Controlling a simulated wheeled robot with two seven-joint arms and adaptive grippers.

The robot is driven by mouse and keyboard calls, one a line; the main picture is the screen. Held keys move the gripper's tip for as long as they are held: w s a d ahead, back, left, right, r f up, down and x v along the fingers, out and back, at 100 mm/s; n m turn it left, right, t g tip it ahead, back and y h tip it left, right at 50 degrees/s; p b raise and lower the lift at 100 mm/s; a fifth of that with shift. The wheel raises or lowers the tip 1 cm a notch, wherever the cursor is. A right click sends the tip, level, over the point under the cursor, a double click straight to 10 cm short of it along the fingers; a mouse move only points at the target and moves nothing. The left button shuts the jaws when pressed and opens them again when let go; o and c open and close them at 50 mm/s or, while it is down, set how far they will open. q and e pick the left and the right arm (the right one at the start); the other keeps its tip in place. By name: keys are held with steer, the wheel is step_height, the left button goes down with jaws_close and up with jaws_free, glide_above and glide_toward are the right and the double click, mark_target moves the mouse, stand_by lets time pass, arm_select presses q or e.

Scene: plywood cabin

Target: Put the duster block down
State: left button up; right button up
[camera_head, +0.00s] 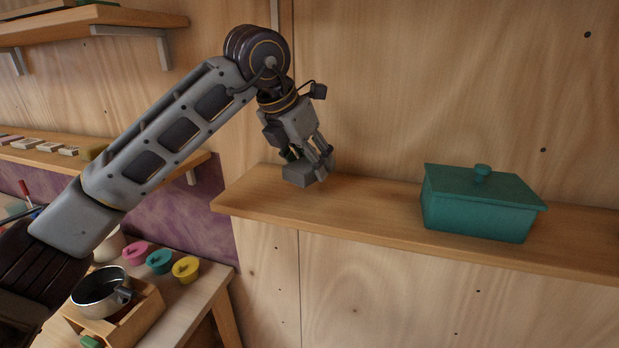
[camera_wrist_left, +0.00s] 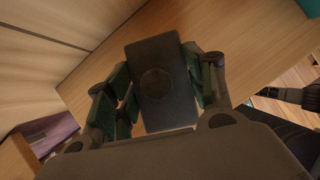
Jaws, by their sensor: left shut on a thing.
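The duster block (camera_head: 298,174) is a small grey rectangular block at the left end of a wooden wall shelf (camera_head: 370,215). My left gripper (camera_head: 308,160) is shut on it from above. In the left wrist view the duster block (camera_wrist_left: 158,82) shows as a dark rectangle with a round mark on top, between the two green-padded fingers of the gripper (camera_wrist_left: 160,92). The block is at or just above the shelf surface; I cannot tell whether it touches. My right gripper is not in view.
A teal lidded box (camera_head: 478,205) stands on the same shelf to the right, with bare shelf between it and the block. The plywood wall is close behind. At lower left, a table holds a pot (camera_head: 98,290) and several coloured lidded cups (camera_head: 160,262).

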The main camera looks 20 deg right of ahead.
arm_select(q)
steer(key=shift+f, duration=0.1)
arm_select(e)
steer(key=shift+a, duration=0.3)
arm_select(q)
steer(key=shift+f, duration=0.9)
steer(key=shift+f+p, duration=0.35)
steer(key=shift+f, duration=0.75)
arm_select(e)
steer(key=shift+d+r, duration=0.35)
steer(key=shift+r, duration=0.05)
arm_select(q)
steer(key=shift+f, duration=0.1)
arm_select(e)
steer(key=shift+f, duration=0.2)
arm_select(q)
steer(key=o, duration=1.1)
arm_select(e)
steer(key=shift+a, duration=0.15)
